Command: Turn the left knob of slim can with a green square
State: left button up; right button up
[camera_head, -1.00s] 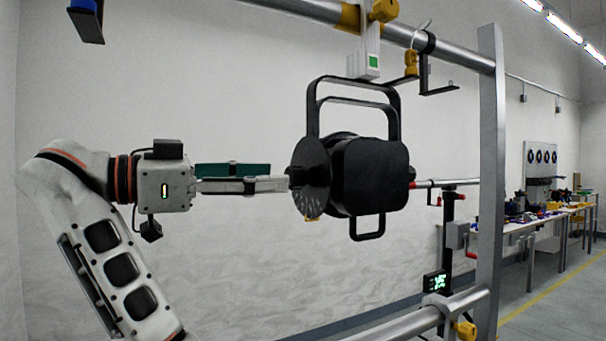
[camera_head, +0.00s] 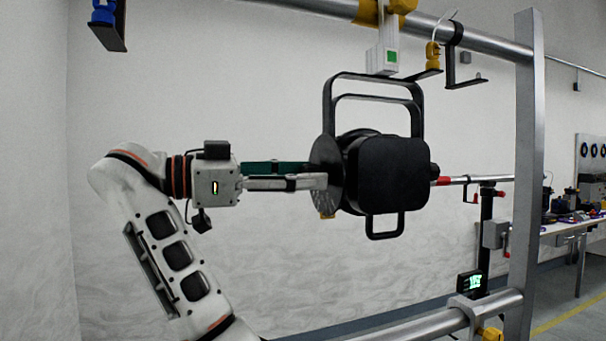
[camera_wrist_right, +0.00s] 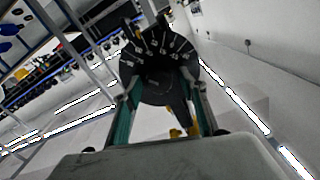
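The black slim can (camera_head: 393,174) hangs in its yoke (camera_head: 375,77) from the upper pipe, under a white clamp with a green square (camera_head: 391,56). A dark round disc with pale scale marks (camera_head: 327,150) is on its left side; it also shows in the wrist view (camera_wrist_right: 160,50). My right gripper (camera_head: 322,175) reaches the disc from the left, one finger nearer the camera. In the wrist view my right gripper (camera_wrist_right: 158,88) has its green-sided fingers apart, on either side of the dark middle where the left knob sits. The fingers hide the knob in the head view. My left gripper is not in view.
A steel upper pipe (camera_head: 480,35), an upright post (camera_head: 527,180) and a lower pipe (camera_head: 430,325) frame the can. A blue fixture (camera_head: 103,14) hangs at the upper left. Workbenches (camera_head: 565,225) stand far right. The space below the arm's gripper is clear.

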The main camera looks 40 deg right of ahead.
jog(key=c, duration=0.9)
jog(key=shift+n, duration=0.4)
jog(key=shift+r+n, duration=0.15)
jog(key=shift+n, duration=6.65)
jog(key=o, duration=1.1)
jog(key=shift+d, duration=0.1)
